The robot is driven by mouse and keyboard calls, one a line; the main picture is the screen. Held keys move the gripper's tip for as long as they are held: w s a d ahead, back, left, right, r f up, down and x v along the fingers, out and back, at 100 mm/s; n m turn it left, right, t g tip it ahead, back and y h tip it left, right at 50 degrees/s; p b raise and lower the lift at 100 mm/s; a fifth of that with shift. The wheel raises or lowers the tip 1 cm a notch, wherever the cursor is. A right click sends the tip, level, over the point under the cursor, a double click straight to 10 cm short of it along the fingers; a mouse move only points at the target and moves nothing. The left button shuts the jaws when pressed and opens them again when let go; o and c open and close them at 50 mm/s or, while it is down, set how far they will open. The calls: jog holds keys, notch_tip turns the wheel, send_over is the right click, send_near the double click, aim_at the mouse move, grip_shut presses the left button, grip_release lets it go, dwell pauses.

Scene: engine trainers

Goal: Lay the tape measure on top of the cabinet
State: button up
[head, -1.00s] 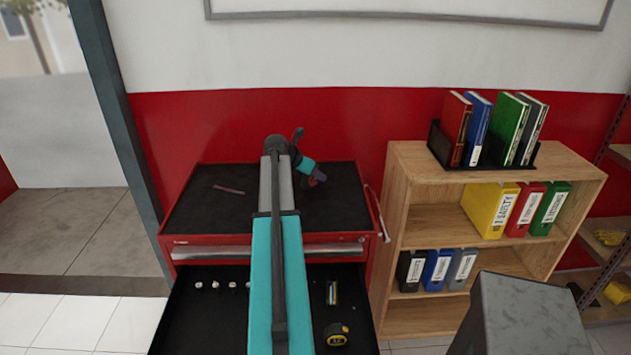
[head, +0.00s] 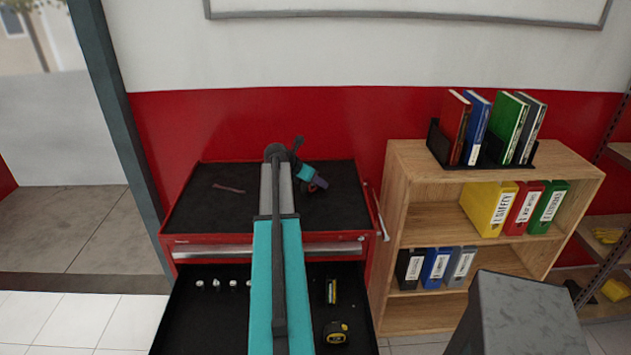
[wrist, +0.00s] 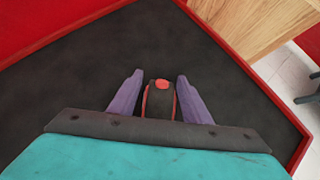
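My gripper (head: 319,184) is over the right part of the cabinet's black top mat (head: 235,207), partly hidden by my arm. In the wrist view its purple fingers (wrist: 160,76) stand apart on either side of a dark object with red edges and a red button (wrist: 161,85). A narrow gap seems to show on each side of it. This may be a tape measure seen edge-on; I cannot tell for sure. A yellow and black tape measure (head: 336,333) lies in the cabinet's open drawer, at the front right. The cabinet (head: 205,240) is red.
A thin reddish tool (head: 229,188) lies on the mat's left. The open drawer (head: 190,325) also holds several small pale pieces (head: 216,284) and a yellow-black item (head: 331,291). A wooden shelf (head: 398,215) with binders stands close on the right. The mat has free room.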

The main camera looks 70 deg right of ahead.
jog(key=shift+r, duration=0.15)
jog(key=b+v, duration=0.2)
jog(key=v, duration=1)
jog(key=shift+b, duration=0.4)
dwell(0.7)
